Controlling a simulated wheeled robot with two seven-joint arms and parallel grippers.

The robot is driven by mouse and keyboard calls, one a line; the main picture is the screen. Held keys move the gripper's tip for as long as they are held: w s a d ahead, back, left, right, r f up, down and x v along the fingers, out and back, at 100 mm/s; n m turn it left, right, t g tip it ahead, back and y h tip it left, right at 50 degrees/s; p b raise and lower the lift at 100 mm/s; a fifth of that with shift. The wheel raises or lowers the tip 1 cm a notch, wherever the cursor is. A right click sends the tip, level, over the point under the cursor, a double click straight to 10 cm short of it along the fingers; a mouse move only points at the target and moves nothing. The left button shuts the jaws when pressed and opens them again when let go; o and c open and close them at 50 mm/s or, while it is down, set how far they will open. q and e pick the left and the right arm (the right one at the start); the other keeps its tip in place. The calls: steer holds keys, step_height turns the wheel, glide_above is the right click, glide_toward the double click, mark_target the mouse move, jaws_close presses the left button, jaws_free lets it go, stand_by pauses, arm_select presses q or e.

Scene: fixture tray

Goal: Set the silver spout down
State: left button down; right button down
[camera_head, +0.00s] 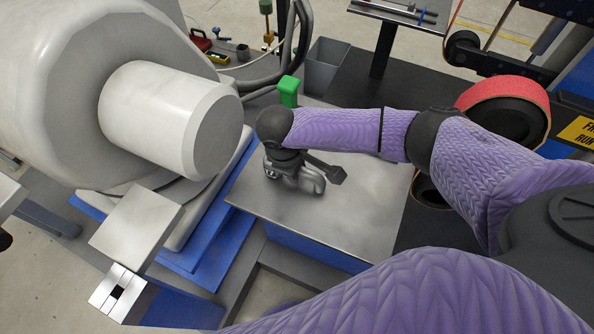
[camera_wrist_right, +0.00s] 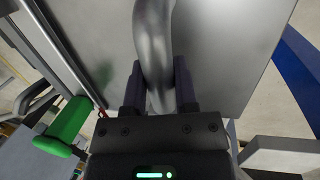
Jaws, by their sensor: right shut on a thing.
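The silver spout (camera_head: 312,181) is a curved, shiny metal tube, low over the grey metal tabletop (camera_head: 300,222) in the head view. My right gripper (camera_head: 292,168) is shut on it, and my wrist partly hides both. In the right wrist view the spout (camera_wrist_right: 155,45) runs up between the two dark fingers of my right gripper (camera_wrist_right: 157,88), with the grey metal top (camera_wrist_right: 225,50) behind it. I cannot tell whether the spout touches the top. My left gripper is not in view.
A green block-like part (camera_head: 288,91) stands at the tabletop's far edge. A large pale machine with a thick cylinder (camera_head: 170,120) is close on the left. A grey bin (camera_head: 325,64) stands behind. A red-rimmed roller (camera_head: 507,100) is at the right. The tabletop's near part is clear.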

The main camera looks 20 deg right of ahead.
steer(key=shift+f, duration=0.4)
steer(key=shift+c, duration=2)
jaws_free()
steer(key=shift+r+p, duration=0.35)
steer(key=shift+r, duration=0.05)
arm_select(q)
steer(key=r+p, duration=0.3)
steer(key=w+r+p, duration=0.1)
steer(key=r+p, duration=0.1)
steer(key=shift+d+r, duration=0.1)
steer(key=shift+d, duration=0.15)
arm_select(e)
steer(key=v, duration=1.1)
steer(key=shift+r, duration=0.25)
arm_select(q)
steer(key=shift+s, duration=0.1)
arm_select(e)
steer(key=shift+w, duration=0.1)
